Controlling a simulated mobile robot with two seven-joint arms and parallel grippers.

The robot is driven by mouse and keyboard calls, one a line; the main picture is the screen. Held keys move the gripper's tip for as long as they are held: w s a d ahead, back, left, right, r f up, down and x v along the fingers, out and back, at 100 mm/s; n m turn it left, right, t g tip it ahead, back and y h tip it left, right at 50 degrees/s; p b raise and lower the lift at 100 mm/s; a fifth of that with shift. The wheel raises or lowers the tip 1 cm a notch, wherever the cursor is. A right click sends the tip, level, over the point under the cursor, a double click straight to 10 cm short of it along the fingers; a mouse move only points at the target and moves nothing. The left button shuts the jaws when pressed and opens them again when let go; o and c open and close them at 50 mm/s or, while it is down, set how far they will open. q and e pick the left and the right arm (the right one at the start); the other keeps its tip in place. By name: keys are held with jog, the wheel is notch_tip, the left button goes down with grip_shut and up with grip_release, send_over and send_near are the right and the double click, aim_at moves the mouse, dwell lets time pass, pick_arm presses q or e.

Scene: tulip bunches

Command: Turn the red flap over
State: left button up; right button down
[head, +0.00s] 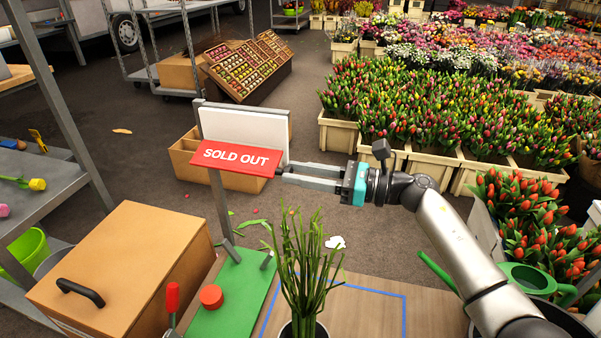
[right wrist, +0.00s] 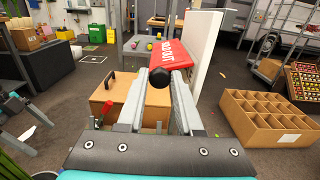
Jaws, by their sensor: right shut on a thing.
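The red flap (head: 236,157) reads "SOLD OUT", upright to the head view. It sticks out, tilted, from the lower front of a white board (head: 243,128) on a grey post (head: 219,205). My right gripper (head: 281,172) reaches in from the right and is shut at the flap's right end. In the right wrist view the red flap (right wrist: 179,55) runs away from me, and its dark rounded end (right wrist: 160,77) sits between my right fingertips (right wrist: 159,87).
The post stands on a green base (head: 235,290) with a red button (head: 211,296) and a red-handled lever (head: 172,297). A brown box (head: 130,265) stands left, green stems (head: 303,265) in front. A divided carton (head: 188,160) is behind the post. Tulip crates fill the right.

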pick_arm(q)
jog(key=shift+f, duration=0.2)
dwell(0.5)
pick_arm(e)
jog(key=shift+s, duration=0.1)
